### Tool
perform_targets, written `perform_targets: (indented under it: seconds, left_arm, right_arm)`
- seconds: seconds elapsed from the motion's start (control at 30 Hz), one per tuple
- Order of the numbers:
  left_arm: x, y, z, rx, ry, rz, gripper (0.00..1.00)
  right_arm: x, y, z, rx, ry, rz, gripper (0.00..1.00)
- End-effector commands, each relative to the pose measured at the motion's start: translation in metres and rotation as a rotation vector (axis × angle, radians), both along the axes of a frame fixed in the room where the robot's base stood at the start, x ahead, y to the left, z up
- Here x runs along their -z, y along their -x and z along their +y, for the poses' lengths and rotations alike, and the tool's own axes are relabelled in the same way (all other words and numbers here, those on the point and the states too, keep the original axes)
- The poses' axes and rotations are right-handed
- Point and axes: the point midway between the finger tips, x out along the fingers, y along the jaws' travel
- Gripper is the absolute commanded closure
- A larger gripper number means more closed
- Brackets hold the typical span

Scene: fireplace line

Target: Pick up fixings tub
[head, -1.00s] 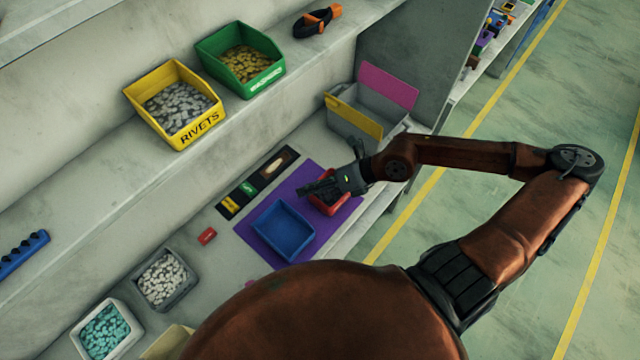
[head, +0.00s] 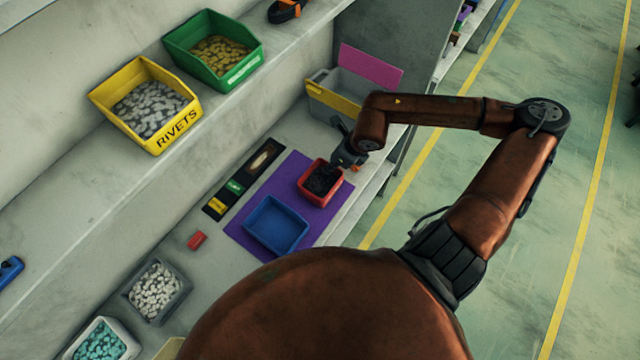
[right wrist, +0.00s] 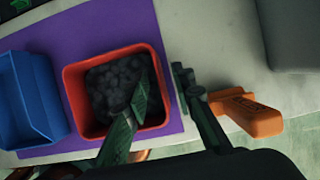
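A red tub (head: 306,190) filled with dark small pieces stands on the purple mat (head: 292,165), which I take as the fixings tub. In the right wrist view the red tub (right wrist: 76,108) is upright. My right gripper (head: 343,163) is at the tub's far right side. In the wrist view my right gripper (right wrist: 164,86) is open: one finger reaches over the dark pieces, the other is outside the right wall, with the rim between them. Whether the fingers touch the wall I cannot tell. My left gripper is not in view.
A blue tray (head: 276,226) sits beside the tub on the mat. A grey bin (head: 372,90) with yellow and pink panels stands behind my right gripper. Yellow (head: 176,135) and green (head: 240,70) bins stand on the upper shelf. A small red block (head: 197,240) lies left of the mat.

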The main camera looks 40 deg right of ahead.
Motion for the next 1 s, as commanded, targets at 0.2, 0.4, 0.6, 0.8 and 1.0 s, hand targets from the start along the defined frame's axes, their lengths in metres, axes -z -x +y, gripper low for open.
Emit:
perform_targets:
  seconds: [0.2, 0.4, 0.6, 0.8, 1.0]
  left_arm:
    - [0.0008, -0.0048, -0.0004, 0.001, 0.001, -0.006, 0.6]
    - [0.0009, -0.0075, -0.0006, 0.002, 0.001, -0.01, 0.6]
    - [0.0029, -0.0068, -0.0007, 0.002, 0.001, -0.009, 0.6]
    - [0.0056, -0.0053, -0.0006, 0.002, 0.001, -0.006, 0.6]
    - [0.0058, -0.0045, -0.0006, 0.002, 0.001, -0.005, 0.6]
  right_arm:
    - [0.0057, -0.0019, -0.0002, 0.002, 0.001, 0.0, 0.77]
    - [0.0056, -0.0016, 0.0, 0.001, 0.001, 0.0, 0.77]
    - [0.0078, -0.0016, 0.0001, 0.002, 0.0, 0.0, 0.77]
    - [0.0105, -0.0017, 0.0001, 0.002, 0.0, 0.0, 0.77]
    - [0.0103, -0.0017, 0.0001, 0.001, 0.0, -0.001, 0.77]
